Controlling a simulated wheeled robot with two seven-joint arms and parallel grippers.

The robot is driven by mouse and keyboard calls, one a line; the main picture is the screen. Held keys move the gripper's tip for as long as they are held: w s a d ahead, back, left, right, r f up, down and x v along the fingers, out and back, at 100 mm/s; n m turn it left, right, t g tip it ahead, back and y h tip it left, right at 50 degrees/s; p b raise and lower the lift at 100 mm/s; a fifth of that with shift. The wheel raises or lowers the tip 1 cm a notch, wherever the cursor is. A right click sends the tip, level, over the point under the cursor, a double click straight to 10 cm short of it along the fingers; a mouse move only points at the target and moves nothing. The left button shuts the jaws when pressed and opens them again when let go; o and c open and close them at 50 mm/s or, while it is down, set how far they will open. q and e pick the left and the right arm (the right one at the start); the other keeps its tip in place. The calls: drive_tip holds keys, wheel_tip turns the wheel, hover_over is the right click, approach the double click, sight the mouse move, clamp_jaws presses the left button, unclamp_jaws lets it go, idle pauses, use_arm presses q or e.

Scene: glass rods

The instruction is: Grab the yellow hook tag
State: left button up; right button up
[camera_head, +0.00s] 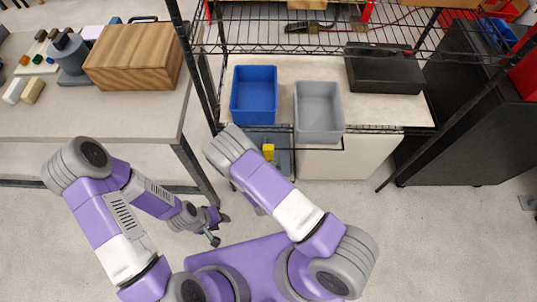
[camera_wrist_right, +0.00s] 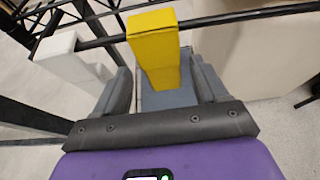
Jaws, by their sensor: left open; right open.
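The yellow hook tag (camera_head: 268,151) hangs at the black front rail of the wire rack, below the blue bin. In the right wrist view the yellow hook tag (camera_wrist_right: 155,45) stands large at the rail. My right gripper (camera_wrist_right: 160,70) is open there, with one finger to each side of the tag's lower part. I cannot tell whether either finger touches it. In the head view my right arm hides that gripper. My left gripper (camera_head: 215,228) is open and empty, low above the floor and away from the tag.
A blue bin (camera_head: 253,95) and a grey bin (camera_head: 319,112) stand on the rack shelf. A black rack post (camera_head: 196,75) rises at left. A table (camera_head: 90,120) with a wooden box (camera_head: 135,57) is further left.

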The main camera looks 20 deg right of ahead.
drive_tip(key=b+x, duration=0.1)
drive_tip(key=x, duration=0.4)
drive_tip(key=shift+d+r, duration=0.15)
drive_tip(key=shift+r, duration=0.05)
drive_tip(key=c, duration=1)
drive_tip(key=shift+c, duration=0.2)
drive_tip(key=shift+r, duration=0.2)
